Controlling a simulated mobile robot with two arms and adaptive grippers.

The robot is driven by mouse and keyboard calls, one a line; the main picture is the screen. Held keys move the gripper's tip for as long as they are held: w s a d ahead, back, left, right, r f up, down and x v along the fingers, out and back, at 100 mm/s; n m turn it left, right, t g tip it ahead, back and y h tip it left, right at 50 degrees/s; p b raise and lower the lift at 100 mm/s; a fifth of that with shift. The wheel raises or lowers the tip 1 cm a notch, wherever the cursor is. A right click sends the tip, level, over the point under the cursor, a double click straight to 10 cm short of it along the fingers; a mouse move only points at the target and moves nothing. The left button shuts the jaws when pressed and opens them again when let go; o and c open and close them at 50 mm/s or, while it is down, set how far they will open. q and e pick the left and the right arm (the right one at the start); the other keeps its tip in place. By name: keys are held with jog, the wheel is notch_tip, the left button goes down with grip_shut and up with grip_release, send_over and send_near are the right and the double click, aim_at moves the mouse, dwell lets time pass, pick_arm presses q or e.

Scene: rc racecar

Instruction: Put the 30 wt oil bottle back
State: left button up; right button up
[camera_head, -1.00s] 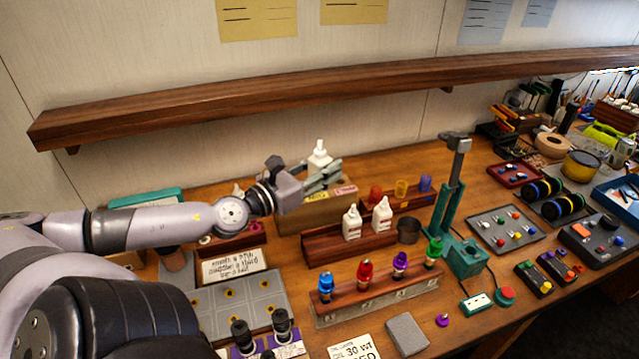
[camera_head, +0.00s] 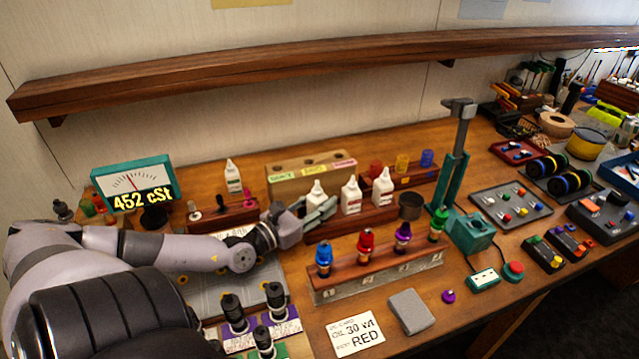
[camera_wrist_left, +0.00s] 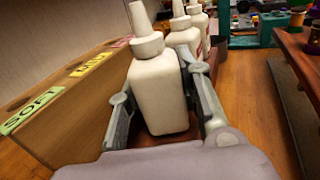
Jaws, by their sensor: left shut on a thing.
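My left gripper (camera_head: 318,215) is shut on a white oil bottle (camera_head: 315,192) with a pointed nozzle. The bottle is upright, at the left end of a row with two similar white bottles (camera_head: 351,195) (camera_head: 382,188) on the dark wooden rack (camera_head: 345,221). In the left wrist view the held bottle (camera_wrist_left: 160,92) stands between the two fingers, with reddish wood below it. Its label is not readable, and I cannot tell whether its base rests in the rack. My right gripper is not in view.
A card (camera_head: 356,333) reads "30 wt RED". A light wooden block (camera_head: 300,182) with colored labels stands close behind the rack. Another white bottle (camera_head: 232,177) stands behind at left, near a gauge (camera_head: 132,185) reading "452 cSt". Colored shocks (camera_head: 366,243) stand in front.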

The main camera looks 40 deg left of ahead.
pick_arm(q)
jog(key=shift+f, duration=0.25)
jog(key=shift+f, duration=0.15)
jog(key=o, duration=1.2)
jog(key=shift+c, duration=0.2)
jog(key=shift+s+r, duration=0.15)
jog(key=shift+r, duration=0.05)
jog(key=s, duration=0.3)
jog(key=s+p, duration=0.1)
jog(key=s, duration=0.3)
jog(key=s+a+p, duration=0.1)
jog(key=s, duration=0.3)
jog(key=shift+s+p, duration=0.3)
jog(key=shift+s, duration=0.1)
